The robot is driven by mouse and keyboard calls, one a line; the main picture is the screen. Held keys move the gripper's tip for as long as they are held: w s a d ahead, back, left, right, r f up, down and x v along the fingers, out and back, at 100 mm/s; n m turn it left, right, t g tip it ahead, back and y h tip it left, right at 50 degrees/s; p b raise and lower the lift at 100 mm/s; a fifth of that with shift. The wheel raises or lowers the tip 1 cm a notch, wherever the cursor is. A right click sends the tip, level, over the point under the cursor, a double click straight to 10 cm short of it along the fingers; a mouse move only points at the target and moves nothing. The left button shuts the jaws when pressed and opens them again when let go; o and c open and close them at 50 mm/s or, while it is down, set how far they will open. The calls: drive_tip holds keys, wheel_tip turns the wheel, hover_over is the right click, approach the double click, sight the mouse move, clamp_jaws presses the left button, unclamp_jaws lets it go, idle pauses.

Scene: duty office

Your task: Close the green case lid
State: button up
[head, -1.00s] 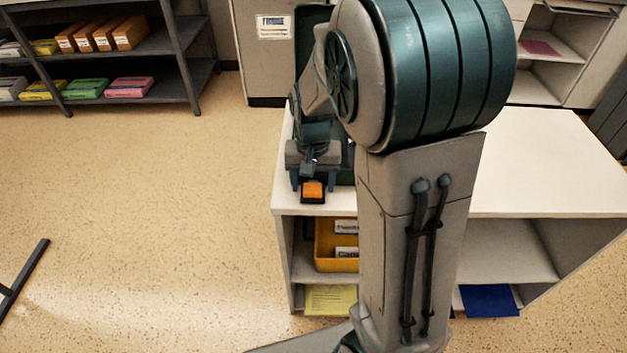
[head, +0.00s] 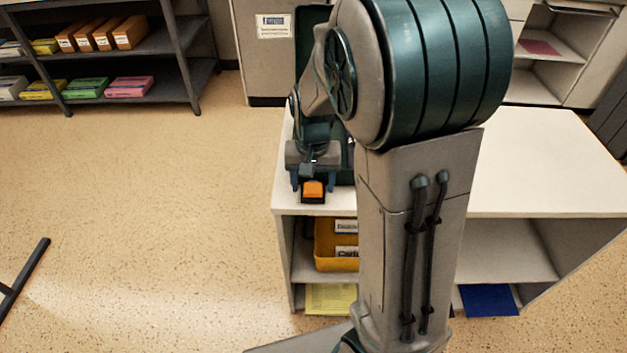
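The green case stands on the white cabinet top, mostly hidden behind my arm. Its dark green lid (head: 303,45) stands raised at the back, and a strip of its lower part (head: 346,172) shows right of my gripper. My gripper (head: 313,184) is low over the cabinet's front left corner, in front of the lid. Its two blue fingers are spread apart. A small orange-topped black object (head: 313,191) shows between them, with gaps on both sides. I cannot tell whether the gripper touches the case.
The white cabinet top (head: 545,165) is bare on the right. Its shelves hold a yellow bin (head: 325,250), a yellow folder (head: 330,298) and a blue folder (head: 489,300). A dark rack (head: 160,45) with boxes stands back left.

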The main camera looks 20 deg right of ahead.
sight(313, 186)
wheel_tip(313, 186, up, 14)
drive_tip(key=p, duration=0.2)
idle(0.4)
drive_tip(key=shift+f, duration=0.15)
drive_tip(key=f+b, duration=0.1)
drive_tip(key=f, duration=0.5)
drive_tip(key=f+b, duration=0.2)
drive_tip(key=f, duration=0.5)
drive_tip(key=shift+w+f, duration=0.2)
drive_tip(key=shift+f, duration=0.05)
